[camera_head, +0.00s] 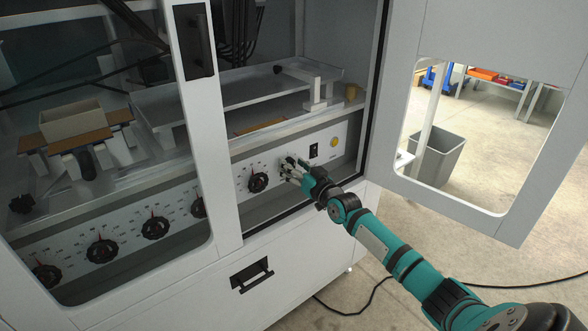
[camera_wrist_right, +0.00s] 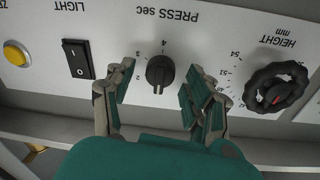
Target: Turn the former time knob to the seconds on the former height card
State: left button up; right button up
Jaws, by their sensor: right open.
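The time knob (camera_wrist_right: 160,72), small and black, sits on the white panel under the label PRESS sec, which appears upside down in the right wrist view. Dial numbers 2, 3 and 4 show around it; its exact setting is hard to read. My right gripper (camera_wrist_right: 158,80) is open, with one finger on each side of the knob and gaps between. In the head view my right gripper (camera_head: 292,170) is at the panel and hides this knob. I cannot make out a height card in either view. My left gripper is not in view.
A larger black HEIGHT mm knob (camera_wrist_right: 277,88) lies to the right in the wrist view. A LIGHT switch (camera_wrist_right: 78,59) and a yellow button (camera_wrist_right: 16,53) lie to the left. The open cabinet door (camera_head: 455,215) stands right of my arm; a window frame post (camera_head: 207,130) stands left.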

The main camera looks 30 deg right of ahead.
jog(key=shift+w, duration=0.1)
jog(key=shift+c, duration=0.4)
grip_shut()
